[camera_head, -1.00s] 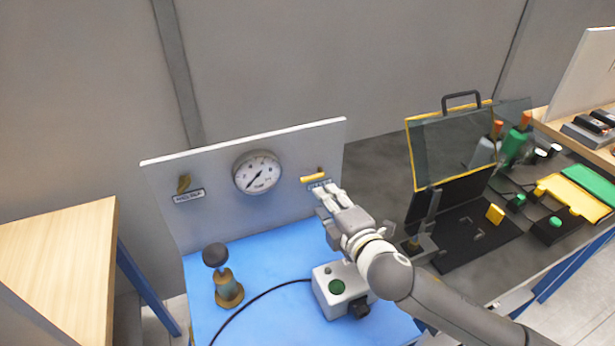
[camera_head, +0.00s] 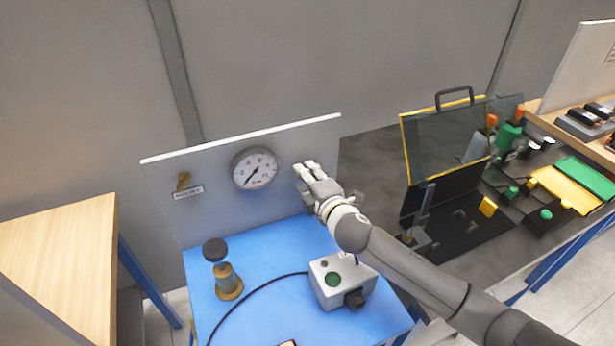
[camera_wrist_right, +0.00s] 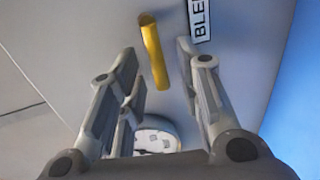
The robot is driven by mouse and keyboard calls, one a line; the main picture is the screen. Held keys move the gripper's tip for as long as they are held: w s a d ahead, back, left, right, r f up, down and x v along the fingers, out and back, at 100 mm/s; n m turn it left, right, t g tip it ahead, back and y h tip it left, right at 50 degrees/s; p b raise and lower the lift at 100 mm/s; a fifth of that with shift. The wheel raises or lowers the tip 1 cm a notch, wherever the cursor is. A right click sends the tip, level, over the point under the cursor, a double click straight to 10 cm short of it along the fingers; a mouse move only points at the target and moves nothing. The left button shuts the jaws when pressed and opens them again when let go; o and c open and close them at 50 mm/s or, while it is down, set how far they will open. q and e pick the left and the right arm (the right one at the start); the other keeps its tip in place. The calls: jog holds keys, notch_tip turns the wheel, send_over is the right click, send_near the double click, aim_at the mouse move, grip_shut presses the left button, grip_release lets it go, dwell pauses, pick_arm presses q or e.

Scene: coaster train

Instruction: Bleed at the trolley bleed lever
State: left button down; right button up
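The yellow bleed lever (camera_wrist_right: 154,52) shows in the right wrist view, on the pale panel between my right gripper's fingers. It slants slightly, and its label (camera_wrist_right: 200,20) reads "BLE", cut off by the frame. My right gripper (camera_wrist_right: 158,62) is open, a finger on each side of the lever; no clear contact shows. In the head view my right gripper (camera_head: 307,174) is at the right part of the panel (camera_head: 225,207) and hides the lever and label. The round pressure gauge (camera_head: 255,168) is left of it. My left gripper is not in view.
Another yellow lever (camera_head: 183,181) with a label is at the panel's left. The blue trolley top (camera_head: 265,265) holds a brass post with a dark knob (camera_head: 228,280) and a white box with a green button (camera_head: 340,283). A dark workbench (camera_head: 375,170) stands to the right.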

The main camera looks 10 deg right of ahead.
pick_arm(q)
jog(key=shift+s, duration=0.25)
pick_arm(e)
jog(key=shift+c, duration=1)
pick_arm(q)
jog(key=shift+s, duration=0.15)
pick_arm(e)
grip_shut()
